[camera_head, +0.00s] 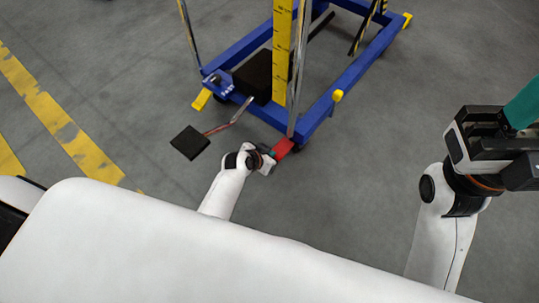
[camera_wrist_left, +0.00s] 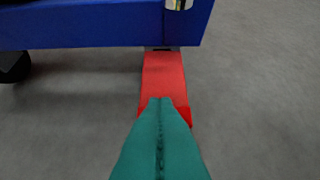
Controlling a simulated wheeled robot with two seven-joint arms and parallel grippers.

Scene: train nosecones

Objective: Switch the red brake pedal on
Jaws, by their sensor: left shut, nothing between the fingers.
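The red brake pedal (camera_head: 284,147) sticks out from the near right corner of the blue lift frame (camera_head: 318,124). In the left wrist view the red pedal (camera_wrist_left: 164,78) is a flat bar extending from below the blue beam (camera_wrist_left: 90,24) toward me. My left gripper (camera_head: 270,156) is at the pedal's near end. Its teal fingers (camera_wrist_left: 160,110) are closed together and empty, and their tips overlap the pedal's near end in view. I cannot tell whether they touch it. My right gripper (camera_head: 520,105), with teal fingers, is raised at the right, partly cut off by the picture edge.
A black foot pedal (camera_head: 190,142) on a metal arm stands left of my left gripper. Yellow levers (camera_head: 202,99) and (camera_head: 337,96) yellow parts sit on the frame. A dark caster wheel (camera_wrist_left: 14,66) is under the beam. Grey floor is clear to the right.

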